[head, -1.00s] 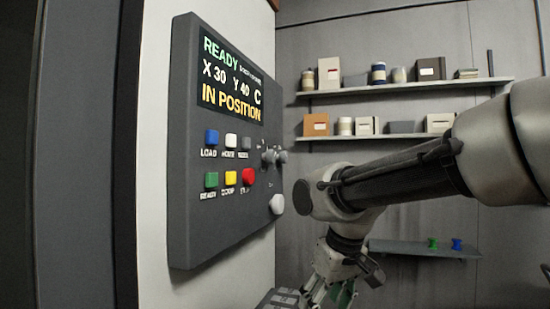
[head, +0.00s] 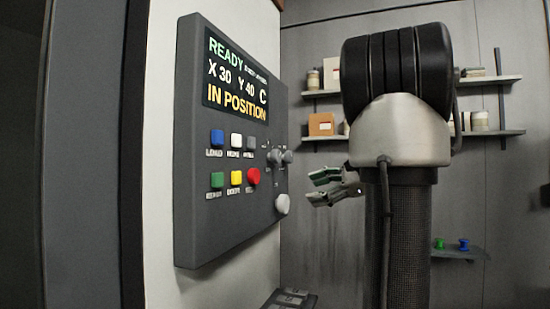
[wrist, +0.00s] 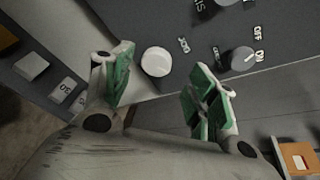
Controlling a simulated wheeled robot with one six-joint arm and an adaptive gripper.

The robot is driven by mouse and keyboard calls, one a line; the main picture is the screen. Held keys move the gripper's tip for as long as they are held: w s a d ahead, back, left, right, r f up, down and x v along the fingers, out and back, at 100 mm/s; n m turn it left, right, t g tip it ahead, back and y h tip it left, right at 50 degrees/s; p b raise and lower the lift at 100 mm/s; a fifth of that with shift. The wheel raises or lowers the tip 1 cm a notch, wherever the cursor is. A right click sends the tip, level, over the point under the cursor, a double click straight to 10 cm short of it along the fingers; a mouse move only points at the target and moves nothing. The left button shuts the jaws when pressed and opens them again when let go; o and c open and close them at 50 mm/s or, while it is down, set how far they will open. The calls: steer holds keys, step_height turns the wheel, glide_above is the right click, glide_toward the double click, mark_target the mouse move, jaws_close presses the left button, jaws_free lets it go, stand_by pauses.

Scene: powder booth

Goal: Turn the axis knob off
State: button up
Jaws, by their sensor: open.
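A dark control panel (head: 190,150) is mounted on the white wall. On its right side sit grey knobs (head: 287,157). The wrist view shows one grey knob (wrist: 238,60) with a light pointer mark, beside printed OFF and ON labels; a cut-off label, possibly AXIS, is near it. The pointer's exact setting is hard to tell. A white round knob (wrist: 155,62), marked JOG, also shows in the head view (head: 283,204). My gripper (head: 312,188) is open and empty, to the right of the panel, apart from it.
The panel has a lit display (head: 236,82) and coloured buttons, including a red one (head: 253,176). A dark unit with pale keys (head: 290,298) stands below. Shelves (head: 510,80) with boxes and jars line the back wall. A low shelf (head: 465,255) holds green and blue spools.

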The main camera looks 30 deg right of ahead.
mark_target(279, 157)
steer(key=w+a+r+m+t+y, duration=0.1)
steer(key=a+r+y, duration=0.3)
steer(key=r, duration=0.5)
steer(key=shift+m, duration=0.3)
steer(key=x, duration=0.7)
steer(key=shift+w, duration=0.4)
steer(key=c, duration=1)
